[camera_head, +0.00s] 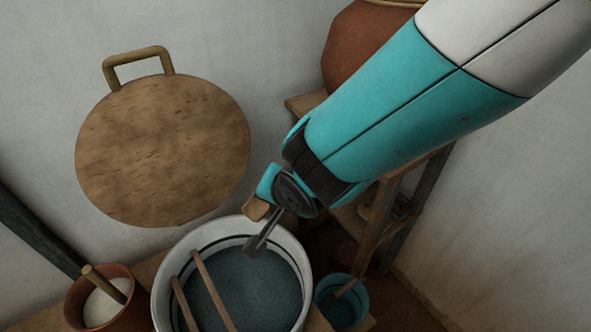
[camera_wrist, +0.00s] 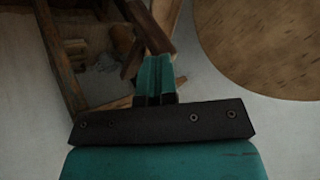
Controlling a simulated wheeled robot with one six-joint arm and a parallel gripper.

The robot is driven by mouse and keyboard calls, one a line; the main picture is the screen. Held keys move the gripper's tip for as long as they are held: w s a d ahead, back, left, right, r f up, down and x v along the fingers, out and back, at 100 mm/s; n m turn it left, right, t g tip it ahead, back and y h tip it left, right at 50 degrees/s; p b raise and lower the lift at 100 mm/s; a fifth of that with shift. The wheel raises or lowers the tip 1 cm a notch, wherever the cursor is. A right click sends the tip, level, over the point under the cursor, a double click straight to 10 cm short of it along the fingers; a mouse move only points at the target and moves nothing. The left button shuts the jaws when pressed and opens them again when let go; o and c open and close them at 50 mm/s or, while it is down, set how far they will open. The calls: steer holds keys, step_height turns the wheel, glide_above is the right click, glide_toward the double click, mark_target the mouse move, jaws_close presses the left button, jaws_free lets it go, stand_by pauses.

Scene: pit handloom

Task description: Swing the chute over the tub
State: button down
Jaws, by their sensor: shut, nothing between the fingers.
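The white tub (camera_head: 303,262) with a dark rim line holds blue-grey liquid and stands at the bottom middle of the head view. My gripper (camera_wrist: 156,75) is shut and empty in the wrist view. In the head view my arm reaches down from the upper right, its end above the tub's back edge. A short brown wooden piece (camera_head: 256,208) shows beside my arm's end. A brown wooden piece (camera_wrist: 148,28) also lies just beyond my fingertips in the wrist view; I cannot tell whether they touch it. It may be the chute's end; my arm hides much there.
Two sticks (camera_head: 212,288) lie across the tub. A clay pot (camera_head: 78,303) with white contents stands left, a small teal bucket (camera_head: 336,312) right. A round wooden board (camera_head: 163,150) is at the wall. A large clay jar (camera_head: 350,45) stands on a wooden stand (camera_head: 304,101) behind my arm.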

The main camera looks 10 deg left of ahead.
steer(key=p+v, duration=0.2)
steer(key=v, duration=0.4)
steer(key=shift+s, duration=0.35)
